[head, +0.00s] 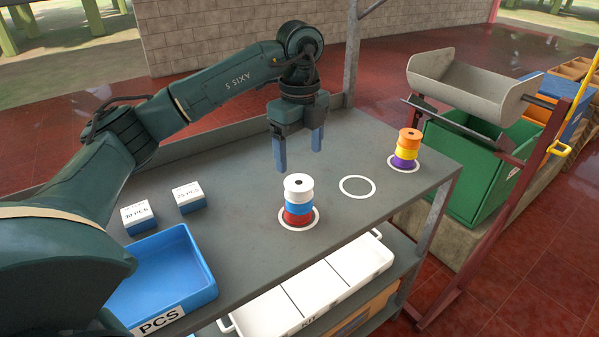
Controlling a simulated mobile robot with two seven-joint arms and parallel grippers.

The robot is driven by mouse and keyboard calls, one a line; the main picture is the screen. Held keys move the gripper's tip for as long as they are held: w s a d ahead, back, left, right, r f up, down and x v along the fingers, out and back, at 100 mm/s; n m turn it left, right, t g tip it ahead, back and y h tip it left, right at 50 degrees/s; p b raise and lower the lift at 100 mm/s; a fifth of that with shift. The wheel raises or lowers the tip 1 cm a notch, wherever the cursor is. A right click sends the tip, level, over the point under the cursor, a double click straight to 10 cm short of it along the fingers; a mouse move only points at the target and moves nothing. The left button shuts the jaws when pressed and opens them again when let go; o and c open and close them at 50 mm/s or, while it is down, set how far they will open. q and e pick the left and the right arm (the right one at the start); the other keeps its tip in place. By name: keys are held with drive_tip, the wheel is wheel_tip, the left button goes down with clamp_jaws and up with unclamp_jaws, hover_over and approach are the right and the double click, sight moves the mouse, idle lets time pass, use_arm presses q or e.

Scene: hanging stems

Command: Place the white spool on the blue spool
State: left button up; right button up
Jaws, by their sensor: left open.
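The white spool (298,187) sits upright on top of the blue spool (298,207). The blue spool rests on a red spool (298,219), which stands inside a white ring marked on the grey table. My left gripper (299,160) is open and empty, pointing down above and just behind the stack. Its two blue fingers are apart and look clear of the white spool. My right gripper is not in view.
A second stack (405,150) of orange, yellow and purple spools stands at the right. An empty white ring (357,187) lies between the stacks. A blue tray (168,272) and two labelled boxes (188,198) are at the left. White bins (330,285) sit on the lower shelf.

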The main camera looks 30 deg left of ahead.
use_arm(q)
wheel_tip(320, 180, up, 4)
drive_tip(key=shift+r, duration=0.1)
idle(0.5)
